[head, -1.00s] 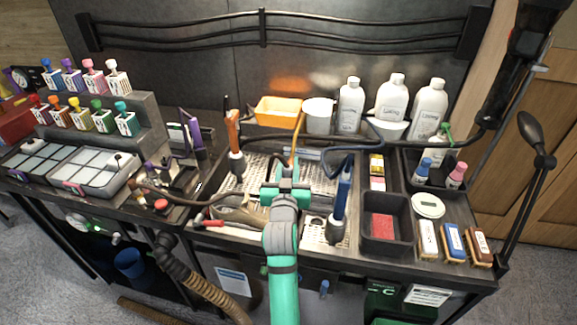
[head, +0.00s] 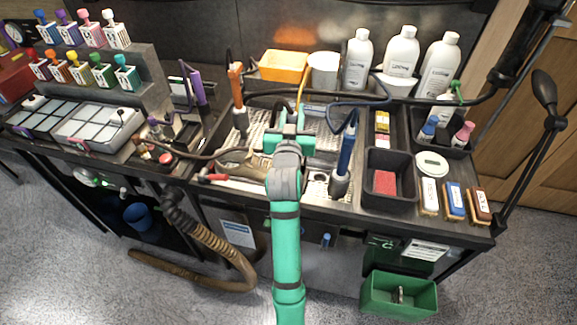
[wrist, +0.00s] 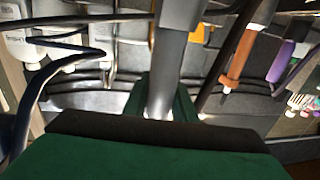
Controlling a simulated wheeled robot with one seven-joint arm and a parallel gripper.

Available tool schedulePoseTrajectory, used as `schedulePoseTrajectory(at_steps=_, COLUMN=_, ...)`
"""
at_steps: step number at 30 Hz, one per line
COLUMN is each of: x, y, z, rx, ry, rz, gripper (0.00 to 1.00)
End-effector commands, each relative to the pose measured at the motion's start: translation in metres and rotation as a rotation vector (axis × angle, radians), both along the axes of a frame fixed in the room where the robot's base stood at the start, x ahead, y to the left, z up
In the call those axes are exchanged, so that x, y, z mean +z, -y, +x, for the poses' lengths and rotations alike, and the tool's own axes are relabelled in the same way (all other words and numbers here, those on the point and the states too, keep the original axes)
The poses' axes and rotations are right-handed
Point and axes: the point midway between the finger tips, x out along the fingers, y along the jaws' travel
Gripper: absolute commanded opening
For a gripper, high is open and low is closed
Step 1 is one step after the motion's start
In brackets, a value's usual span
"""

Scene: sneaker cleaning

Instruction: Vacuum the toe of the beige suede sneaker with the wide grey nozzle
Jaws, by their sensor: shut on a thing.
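My gripper (head: 290,138) is over the perforated work tray in the head view. In the wrist view its green fingers (wrist: 162,105) are shut on a grey tube-shaped tool (wrist: 172,60). The tool's working end is not visible, so I cannot tell whether it is the wide nozzle. The beige sneaker (head: 247,171) lies low at the front left of the tray, to the left of my gripper. My arm hides part of it, and I cannot make out its toe. No contact between tool and sneaker can be seen.
An orange-handled tool (head: 236,85) stands left of my gripper and a blue one (head: 346,150) stands right. A red-handled tool (head: 212,177) lies by the sneaker. A dark hose (head: 365,98) crosses behind. A black bin (head: 388,180) and brushes (head: 453,202) are at right.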

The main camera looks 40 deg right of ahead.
Motion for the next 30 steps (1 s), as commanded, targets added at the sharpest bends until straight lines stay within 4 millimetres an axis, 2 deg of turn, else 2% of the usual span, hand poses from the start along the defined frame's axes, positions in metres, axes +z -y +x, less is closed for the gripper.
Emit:
schedulePoseTrajectory(at_steps=3, x=0.015, y=0.0, z=0.0, rx=0.001, ry=0.004, rz=-0.002, gripper=0.0)
schedulePoseTrajectory(at_steps=16, x=0.057, y=0.0, z=0.0, rx=0.0, ry=0.003, rz=-0.003, gripper=0.0)
schedulePoseTrajectory(at_steps=21, x=0.064, y=0.0, z=0.0, rx=0.0, ry=0.002, rz=-0.001, gripper=0.0)
schedulePoseTrajectory(at_steps=30, x=0.064, y=0.0, z=0.0, rx=0.0, ry=0.001, rz=-0.001, gripper=0.0)
